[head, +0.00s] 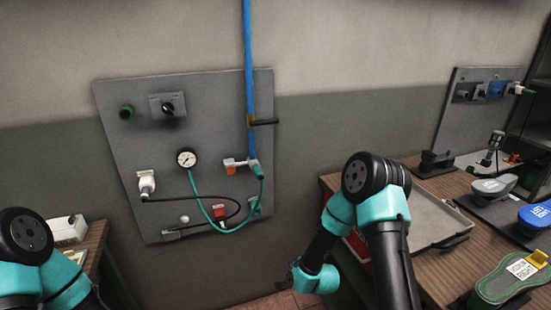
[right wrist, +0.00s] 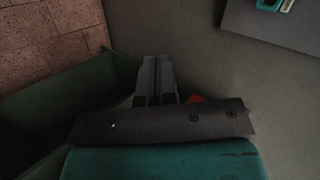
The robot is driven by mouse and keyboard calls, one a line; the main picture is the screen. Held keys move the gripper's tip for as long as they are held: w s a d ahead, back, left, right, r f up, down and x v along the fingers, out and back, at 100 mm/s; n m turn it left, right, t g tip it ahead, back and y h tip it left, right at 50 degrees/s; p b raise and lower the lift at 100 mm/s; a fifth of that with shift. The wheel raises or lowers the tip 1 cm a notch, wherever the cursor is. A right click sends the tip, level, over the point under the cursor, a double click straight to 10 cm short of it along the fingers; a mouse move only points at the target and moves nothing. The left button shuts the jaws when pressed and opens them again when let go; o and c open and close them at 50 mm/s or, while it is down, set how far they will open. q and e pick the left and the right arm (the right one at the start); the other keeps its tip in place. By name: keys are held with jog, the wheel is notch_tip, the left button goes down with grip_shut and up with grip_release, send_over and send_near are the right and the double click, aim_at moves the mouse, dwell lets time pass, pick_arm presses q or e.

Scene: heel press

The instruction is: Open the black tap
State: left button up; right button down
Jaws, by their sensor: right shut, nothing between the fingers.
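The black tap is a black lever (head: 264,122) on a brass-coloured fitting on the blue vertical pipe (head: 248,60), on the grey wall panel (head: 130,180). The lever sticks out to the right, across the pipe. My right gripper (right wrist: 156,72) is shut and empty in the right wrist view. In the head view my right arm is bent down low, right of and below the panel, well apart from the tap; its fingertips cannot be made out there. My left gripper is out of view; only part of my left arm shows at the lower left.
The panel also carries a gauge (head: 186,158), a black knob (head: 167,107), a red part (head: 219,212) and a teal hose (head: 197,199). A workbench (head: 425,277) at the right holds a grey tray and shoe parts. The space before the tap is clear.

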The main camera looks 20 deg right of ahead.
aim_at(264, 122)
jog(key=w+r+m+t, duration=0.5)
jog(key=w+r+m, duration=0.1)
jog(key=r, duration=0.5)
jog(key=w+d+r+m+t, duration=0.1)
jog(key=w+r+m+t, duration=0.4)
jog(key=r+m, duration=0.3)
jog(key=w+r+m+t+h, duration=0.1)
jog(key=w+r+m+t, duration=0.4)
jog(key=r, duration=0.9)
jog(key=w+m, duration=0.2)
jog(key=w, duration=0.1)
jog(key=shift+d, duration=0.25)
jog(key=s+r+x, duration=0.1)
jog(key=r+x, duration=0.1)
jog(key=x, duration=1)
jog(key=shift+r, duration=0.3)
jog(key=shift+d+n+y, duration=0.25)
jog(key=shift+n+y, duration=0.05)
